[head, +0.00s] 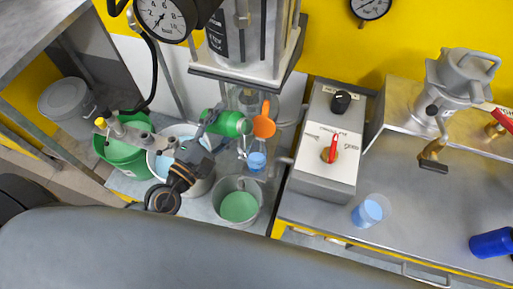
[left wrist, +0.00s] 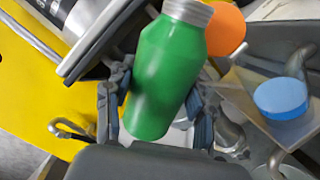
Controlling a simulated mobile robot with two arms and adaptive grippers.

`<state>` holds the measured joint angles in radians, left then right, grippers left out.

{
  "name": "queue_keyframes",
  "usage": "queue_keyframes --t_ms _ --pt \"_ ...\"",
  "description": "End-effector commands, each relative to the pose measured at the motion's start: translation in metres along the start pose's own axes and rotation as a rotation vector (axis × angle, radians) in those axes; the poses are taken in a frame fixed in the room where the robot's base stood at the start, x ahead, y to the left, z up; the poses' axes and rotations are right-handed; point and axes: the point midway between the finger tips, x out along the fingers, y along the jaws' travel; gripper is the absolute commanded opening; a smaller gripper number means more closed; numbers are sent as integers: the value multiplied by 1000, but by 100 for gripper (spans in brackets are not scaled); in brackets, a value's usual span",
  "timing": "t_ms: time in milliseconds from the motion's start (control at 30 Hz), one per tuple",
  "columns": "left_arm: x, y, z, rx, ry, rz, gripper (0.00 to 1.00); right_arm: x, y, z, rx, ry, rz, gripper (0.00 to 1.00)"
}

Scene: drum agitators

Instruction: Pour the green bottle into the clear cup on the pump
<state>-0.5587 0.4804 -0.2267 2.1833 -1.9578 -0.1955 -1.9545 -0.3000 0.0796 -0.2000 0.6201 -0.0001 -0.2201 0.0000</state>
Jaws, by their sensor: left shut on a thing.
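My left gripper (head: 208,128) is shut on the green bottle (head: 228,123), which lies nearly on its side in the head view with its grey neck end toward the right. In the left wrist view the bottle (left wrist: 168,75) sits between the two fingers (left wrist: 160,118), its grey neck at the top. The bottle and this cup are apart. I see no stream from the bottle. My right gripper is not in view.
An orange round piece (head: 264,127) is close to the bottle's neck. Buckets with green (head: 239,207) and pale contents stand below. A grey control box (head: 325,160) is on the right.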

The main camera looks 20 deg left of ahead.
Motion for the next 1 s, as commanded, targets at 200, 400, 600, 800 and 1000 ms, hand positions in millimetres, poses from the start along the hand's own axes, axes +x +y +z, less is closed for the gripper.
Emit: queue_keyframes --t_ms 200,400,600,800,1000 --pt "0 2 1 14 -2 2 12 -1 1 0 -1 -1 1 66" --pt "0 3 1 26 -2 2 12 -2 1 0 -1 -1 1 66" --pt "0 4 1 38 -3 2 12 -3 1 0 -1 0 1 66" --pt "0 5 1 50 -4 2 12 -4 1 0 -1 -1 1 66" --pt "1 6 1 62 -5 2 12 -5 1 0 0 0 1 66"
